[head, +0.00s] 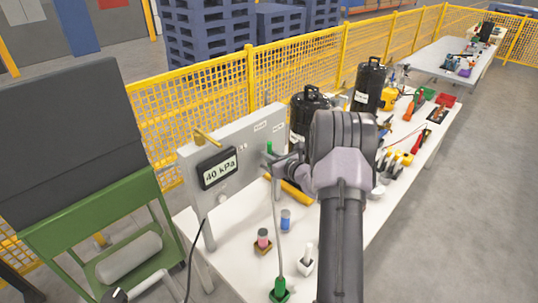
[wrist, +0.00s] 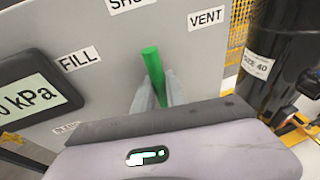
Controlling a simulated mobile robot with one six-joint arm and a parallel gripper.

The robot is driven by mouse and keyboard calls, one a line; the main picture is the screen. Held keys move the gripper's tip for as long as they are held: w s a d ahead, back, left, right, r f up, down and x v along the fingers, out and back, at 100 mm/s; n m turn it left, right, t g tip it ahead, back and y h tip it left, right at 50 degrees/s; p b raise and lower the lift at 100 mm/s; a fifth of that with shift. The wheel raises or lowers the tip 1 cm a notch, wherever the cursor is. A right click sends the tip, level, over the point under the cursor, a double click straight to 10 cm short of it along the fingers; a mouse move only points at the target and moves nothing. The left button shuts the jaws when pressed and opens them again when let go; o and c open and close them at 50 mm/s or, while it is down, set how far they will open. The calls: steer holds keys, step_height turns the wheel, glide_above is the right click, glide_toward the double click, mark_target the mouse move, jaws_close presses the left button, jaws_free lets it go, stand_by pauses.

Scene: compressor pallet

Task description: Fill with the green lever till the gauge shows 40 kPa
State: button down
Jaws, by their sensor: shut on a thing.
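The gauge (head: 220,168) on the grey panel (head: 190,160) reads 40 kPa in the head view. In the wrist view only the right part of its display (wrist: 32,97) shows. The green lever (wrist: 153,68) stands nearly upright, leaning slightly left, below a cut-off label starting "SH". The FILL label (wrist: 78,59) is to its left and the VENT label (wrist: 206,19) to its right. My gripper (wrist: 160,98) is shut on the lever, with its upper end sticking out above the fingers. The lever top (head: 269,146) also shows in the head view.
Black tanks (head: 308,115) stand right of the panel on the white table (head: 205,285). Small blue (head: 286,220) and pink (head: 263,238) items and a green-based cable end (head: 279,290) lie in front. A green cart (head: 85,215) stands left. A yellow fence (head: 280,65) runs behind.

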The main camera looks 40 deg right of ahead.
steer(key=c, duration=1.4)
jaws_free()
steer(key=shift+o, duration=0.2)
steer(key=p+v, duration=0.1)
steer(key=v, duration=1.6)
steer(key=shift+s, duration=0.25)
steer(key=shift+r, duration=0.1)
